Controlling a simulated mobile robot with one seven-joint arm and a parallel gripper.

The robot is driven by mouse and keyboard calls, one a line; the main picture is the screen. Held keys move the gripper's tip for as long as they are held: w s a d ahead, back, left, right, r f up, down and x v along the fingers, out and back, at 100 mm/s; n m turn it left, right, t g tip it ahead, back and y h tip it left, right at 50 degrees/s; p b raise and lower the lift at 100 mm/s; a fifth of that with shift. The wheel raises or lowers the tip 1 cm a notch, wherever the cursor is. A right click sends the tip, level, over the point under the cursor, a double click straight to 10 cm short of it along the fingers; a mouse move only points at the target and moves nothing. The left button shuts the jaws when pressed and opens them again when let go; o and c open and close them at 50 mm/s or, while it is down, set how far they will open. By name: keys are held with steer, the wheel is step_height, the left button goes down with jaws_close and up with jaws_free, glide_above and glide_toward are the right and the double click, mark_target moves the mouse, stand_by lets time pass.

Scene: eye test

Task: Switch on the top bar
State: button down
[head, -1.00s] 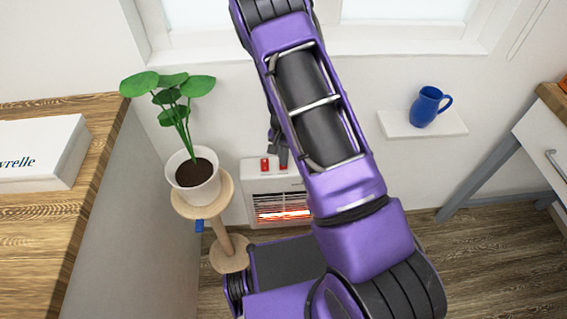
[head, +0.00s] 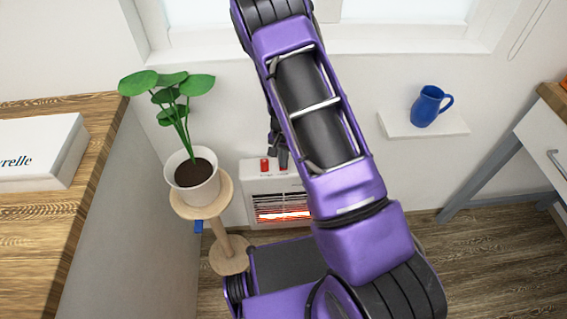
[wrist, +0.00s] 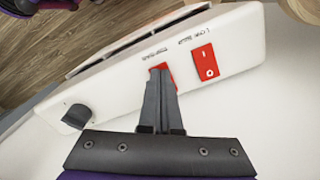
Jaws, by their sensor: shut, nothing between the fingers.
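The white heater (head: 250,190) stands against the wall below the window, with its grille (head: 283,213) glowing orange-red. Two red rocker switches sit on its top panel. The left switch (head: 265,165) shows clear in the head view; in the wrist view it is the right-hand one (wrist: 205,62), marked I and O. The other switch (wrist: 168,76) is partly hidden behind my fingertips. My gripper (wrist: 160,72) is shut and empty, its tips at this second switch; I cannot tell whether they touch. The printed labels are too blurred to read surely. Which end of each switch is pressed is unclear.
A dark knob (wrist: 77,116) sits on the heater panel. A potted plant (head: 193,182) on a wooden stand (head: 229,255) is close to the heater's left. A blue jug (head: 427,106) stands on a wall shelf (head: 452,123). A wooden counter (head: 45,240) is at left.

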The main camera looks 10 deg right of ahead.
step_height(320, 180, up, 7)
steer(key=p, duration=0.4)
stand_by(0.4)
